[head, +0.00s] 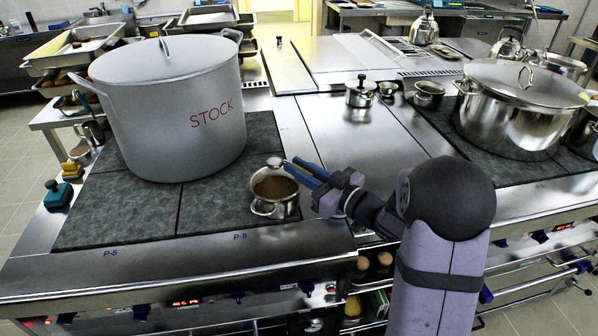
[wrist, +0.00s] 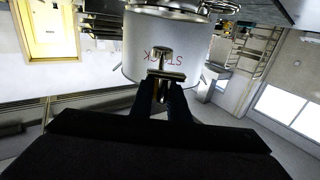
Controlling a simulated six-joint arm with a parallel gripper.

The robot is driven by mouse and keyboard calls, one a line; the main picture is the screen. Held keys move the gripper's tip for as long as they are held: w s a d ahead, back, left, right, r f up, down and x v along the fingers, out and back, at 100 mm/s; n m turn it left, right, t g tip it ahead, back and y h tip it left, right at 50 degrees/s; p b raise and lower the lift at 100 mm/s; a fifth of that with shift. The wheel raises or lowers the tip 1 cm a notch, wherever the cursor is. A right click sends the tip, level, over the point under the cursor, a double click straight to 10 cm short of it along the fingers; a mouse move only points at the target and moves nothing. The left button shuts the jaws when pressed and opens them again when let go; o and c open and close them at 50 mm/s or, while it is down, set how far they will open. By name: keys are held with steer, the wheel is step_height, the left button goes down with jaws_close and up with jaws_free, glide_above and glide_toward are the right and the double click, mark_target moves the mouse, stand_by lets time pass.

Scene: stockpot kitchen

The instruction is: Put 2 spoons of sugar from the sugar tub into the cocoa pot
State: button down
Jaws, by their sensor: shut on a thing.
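The cocoa pot (head: 262,209) is a small steel pot with brown contents, standing at the front right corner of the left hob. My gripper (head: 291,170) reaches in from the right with its blue fingers just above the pot's right side. It is shut on a metal spoon (head: 274,161), whose pale end shows over the pot's far rim. In the wrist view my gripper (wrist: 162,92) holds the shiny spoon (wrist: 162,56) between dark fingers. Whether the spoon carries sugar I cannot tell. I cannot make out the sugar tub for certain.
A large stockpot (head: 170,115) marked STOCK stands close behind and left of the cocoa pot. Small steel vessels (head: 360,97) stand on the counter behind my arm. Another big lidded pot (head: 520,110) is on the right hob. The steel counter (head: 325,140) between the hobs is mostly clear.

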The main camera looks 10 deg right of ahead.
steer(key=shift+f, duration=0.1)
steer(key=w+d+f+m+p, duration=0.1)
steer(key=d+f+m+p, duration=0.1)
steer(key=m+p, duration=0.4)
steer(key=w+d+f+m+p, duration=0.1)
steer(key=m+p, duration=0.6)
steer(key=m, duration=0.9)
steer(key=shift+w+d+f+p, duration=0.3)
steer(key=shift+w+d+f, duration=0.15)
steer(key=shift+f, duration=0.8)
stand_by(1.6)
